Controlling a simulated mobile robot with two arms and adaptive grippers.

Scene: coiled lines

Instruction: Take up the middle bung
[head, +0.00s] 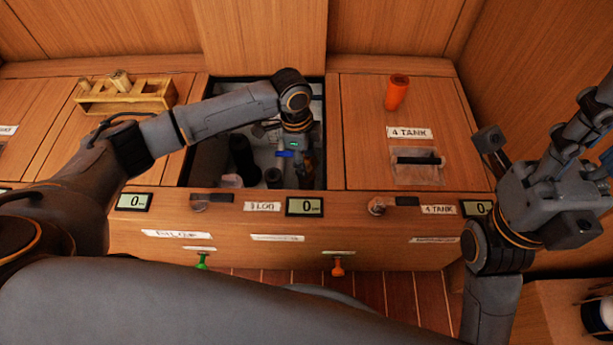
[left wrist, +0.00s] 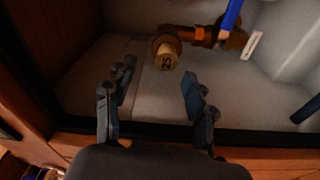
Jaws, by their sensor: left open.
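A pale wooden bung (left wrist: 167,59) with dark figures on its end shows in the left wrist view, seated in a brown pipe fitting (left wrist: 198,35) inside the open locker (head: 195,168). My left gripper (left wrist: 158,76) is open and empty, its fingertips spread on either side of and just short of the bung. In the head view the left hand reaches down into the locker and its fingers are mostly hidden. A wooden rack (head: 127,95) at the left holds pale plugs (head: 119,79). My right gripper (head: 540,185) hangs at the right, away from everything; its jaw state is unclear.
The locker also holds dark upright cylinders (head: 241,158) and a blue item (head: 285,153). A blue rod (left wrist: 231,14) crosses the fitting's right side. An orange cup (head: 396,92) stands on the right lid. The locker's front rim is close below the left hand.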

